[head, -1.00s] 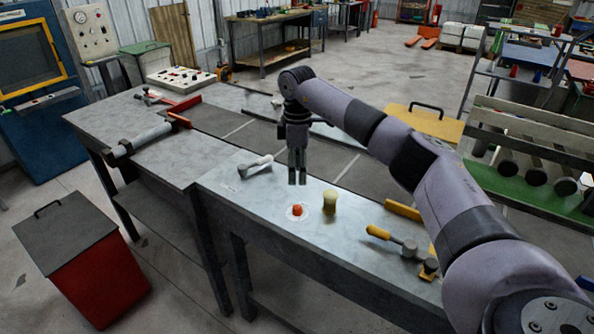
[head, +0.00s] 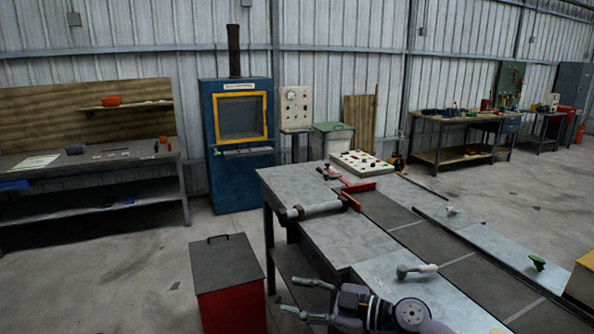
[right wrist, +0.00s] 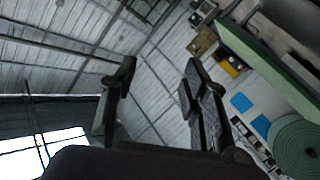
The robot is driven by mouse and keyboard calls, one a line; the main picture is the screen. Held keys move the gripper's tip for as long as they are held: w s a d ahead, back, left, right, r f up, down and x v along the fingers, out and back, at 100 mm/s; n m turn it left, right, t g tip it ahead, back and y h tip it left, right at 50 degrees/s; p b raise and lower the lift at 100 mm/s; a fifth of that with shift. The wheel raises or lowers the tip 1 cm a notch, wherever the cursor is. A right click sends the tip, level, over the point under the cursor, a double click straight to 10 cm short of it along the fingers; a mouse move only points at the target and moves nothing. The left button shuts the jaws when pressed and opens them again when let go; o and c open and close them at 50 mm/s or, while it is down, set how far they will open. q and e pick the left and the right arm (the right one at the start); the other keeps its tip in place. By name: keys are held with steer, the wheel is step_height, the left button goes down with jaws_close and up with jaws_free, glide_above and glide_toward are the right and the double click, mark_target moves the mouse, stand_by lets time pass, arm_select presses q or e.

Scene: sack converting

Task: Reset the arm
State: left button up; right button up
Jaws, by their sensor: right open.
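My right gripper (head: 290,296) shows at the bottom of the head view, with my right arm folded low in front of the grey table. Its two dark fingers are spread, and nothing is between them. It points left, just right of the red bin (head: 230,300) in the picture. In the right wrist view the open fingers (right wrist: 158,78) stand apart and empty, with the wall and roof behind them. My left gripper is in neither view.
The grey work table (head: 335,237) runs beside my arm, bearing a roller (head: 312,210), a metal-headed tool (head: 415,270) and a button panel (head: 362,164). A blue cabinet (head: 205,140) stands behind. Open floor (head: 130,270) lies to the left.

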steer(key=s+d+r+m+t+h, duration=0.1)
steer(key=d+r+m+t+h, duration=0.1)
steer(key=d+m+t+h, duration=0.8)
steer(key=s+d+f+m+g+h, duration=0.2)
steer(key=s+d+f+m+h, duration=0.5)
steer(key=f, duration=0.4)
steer(key=s+d+f+g+y, duration=0.1)
steer(key=s+f+g, duration=0.3)
steer(key=s, duration=0.5)
steer(key=s+d+f+g, duration=0.1)
steer(key=s+f+g, duration=0.25)
steer(key=s, duration=0.55)
steer(key=s+d+f+g+y, duration=0.1)
steer(key=s+f+g, duration=0.3)
steer(key=s, duration=0.5)
step_height(320, 180, down, 29)
steer(key=b, duration=0.2)
steer(key=s+d+f+g+b, duration=0.1)
steer(key=s+d+f+g, duration=0.1)
steer(key=s+f, duration=1.5)
steer(key=shift+s+d+f+n, duration=0.15)
steer(key=shift+s+d+n, duration=0.05)
steer(key=shift+d+n, duration=0.15)
